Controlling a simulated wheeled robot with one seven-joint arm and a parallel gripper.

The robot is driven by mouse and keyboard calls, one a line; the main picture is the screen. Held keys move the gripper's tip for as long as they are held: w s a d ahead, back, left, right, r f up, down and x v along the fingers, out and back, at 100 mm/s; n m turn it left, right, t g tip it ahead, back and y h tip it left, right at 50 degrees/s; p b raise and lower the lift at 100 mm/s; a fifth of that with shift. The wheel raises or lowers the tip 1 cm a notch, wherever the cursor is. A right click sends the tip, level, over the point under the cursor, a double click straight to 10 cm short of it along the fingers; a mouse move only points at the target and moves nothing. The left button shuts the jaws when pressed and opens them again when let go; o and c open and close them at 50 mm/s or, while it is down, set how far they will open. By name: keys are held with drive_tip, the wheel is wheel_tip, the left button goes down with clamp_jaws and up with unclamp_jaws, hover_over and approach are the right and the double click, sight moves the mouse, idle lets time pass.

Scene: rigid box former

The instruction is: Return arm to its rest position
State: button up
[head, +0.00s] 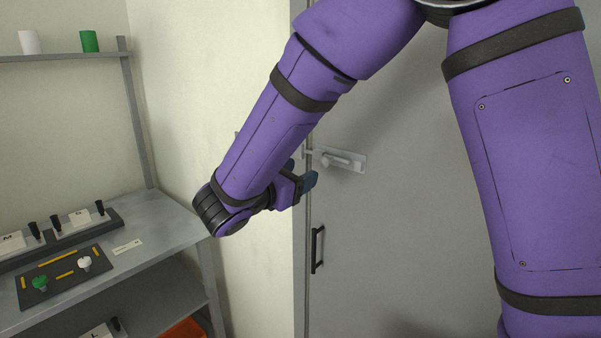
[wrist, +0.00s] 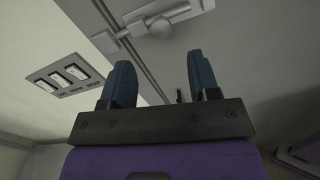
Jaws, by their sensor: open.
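My purple arm crosses the head view from the top, and my gripper (head: 302,176) is at its far end in front of the grey door (head: 410,230). In the wrist view my gripper (wrist: 158,82) shows two dark blue fingers standing apart with nothing between them. A sliding latch (head: 342,159) is on the door just beyond the fingers. The latch also shows in the wrist view (wrist: 165,22), past the fingertips. I cannot tell from the head view how close the fingers are to it. Part of the gripper is hidden behind the wrist.
A black door handle (head: 318,249) is below the latch. At left stands a metal shelf unit (head: 165,222) with a dark panel (head: 66,275) bearing a green and a white knob. A white cup (head: 30,42) and a green cup (head: 89,41) are on the upper shelf. A switch plate (wrist: 70,75) is on the wall.

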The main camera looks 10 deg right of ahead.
drive_tip(key=s+d+r+m+g+y, duration=0.3)
drive_tip(key=s+d+m+g, duration=0.7)
drive_tip(key=d, duration=0.5)
drive_tip(key=s+d+r+m+t+y, duration=0.1)
drive_tip(key=s+m+t+y, duration=0.3)
drive_tip(key=s+m+y, duration=0.7)
drive_tip(key=s+d+m, duration=0.1)
drive_tip(key=s+m, duration=0.1)
drive_tip(key=s, duration=0.2)
drive_tip(key=shift+s+r+t+y, duration=0.25)
drive_tip(key=shift+s+t+y, duration=0.05)
drive_tip(key=shift+s+t, duration=0.1)
